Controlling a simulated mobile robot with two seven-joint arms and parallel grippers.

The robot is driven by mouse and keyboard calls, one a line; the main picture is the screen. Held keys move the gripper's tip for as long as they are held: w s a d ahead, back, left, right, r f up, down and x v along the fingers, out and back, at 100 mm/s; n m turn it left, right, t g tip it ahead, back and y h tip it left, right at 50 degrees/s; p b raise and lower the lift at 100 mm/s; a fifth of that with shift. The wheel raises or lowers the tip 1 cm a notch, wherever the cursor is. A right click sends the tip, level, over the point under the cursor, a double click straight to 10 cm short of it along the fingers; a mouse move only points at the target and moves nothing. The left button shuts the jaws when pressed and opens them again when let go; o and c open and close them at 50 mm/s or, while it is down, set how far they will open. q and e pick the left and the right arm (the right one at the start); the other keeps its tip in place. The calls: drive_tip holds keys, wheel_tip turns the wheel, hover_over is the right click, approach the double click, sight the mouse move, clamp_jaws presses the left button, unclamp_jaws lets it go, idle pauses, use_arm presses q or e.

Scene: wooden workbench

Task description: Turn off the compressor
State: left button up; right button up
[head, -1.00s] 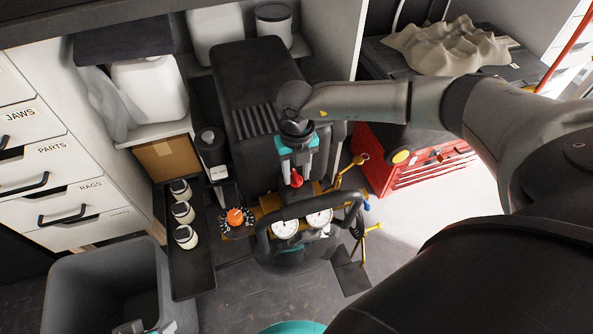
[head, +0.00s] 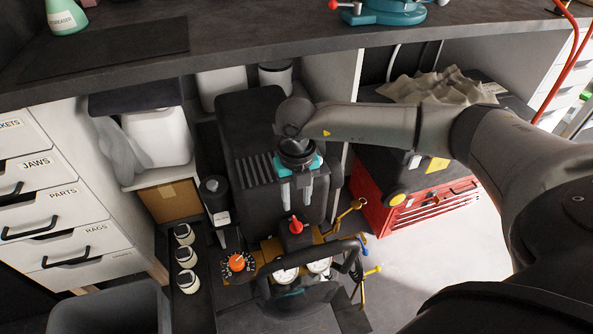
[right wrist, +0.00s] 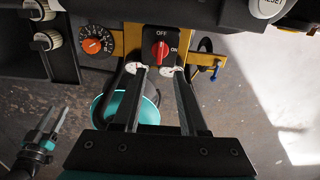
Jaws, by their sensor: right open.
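The compressor (head: 262,130) is a dark machine under the bench with a brass-coloured manifold. Its red rotary switch (head: 295,226) sits on a black box, also seen in the right wrist view (right wrist: 160,51). There the red handle stands upright towards the OFF label, with ON to its right. My right gripper (head: 296,201) is open and empty, its fingers just short of the switch and apart from it. In the right wrist view its fingertips (right wrist: 160,73) lie below the handle. My left gripper (right wrist: 51,121) shows only in the right wrist view, its fingers parted and empty.
An orange dial (head: 237,262) and gauges (head: 286,273) sit near the switch, behind a black handle bar (head: 310,251). A tray of small jars (head: 200,306) is at left, a grey bin (head: 110,308) at lower left, and a red toolbox (head: 425,208) at right. The bench (head: 330,28) overhangs behind.

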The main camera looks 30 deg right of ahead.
use_arm(q)
drive_tip(key=shift+s+a+f+p, duration=0.2)
drive_tip(key=shift+s+f+p, duration=0.2)
drive_tip(key=shift+f, duration=0.4)
drive_tip(key=shift+s+a+f+p, duration=0.2)
drive_tip(key=shift+s+f+p, duration=0.15)
drive_tip(key=shift+f, duration=0.4)
drive_tip(key=shift+s+a+f+p, duration=0.25)
drive_tip(key=shift+s+f, duration=0.2)
drive_tip(key=shift+f, duration=0.35)
use_arm(e)
wheel_tip(320, 180, up, 6)
drive_tip(key=shift+r, duration=0.25)
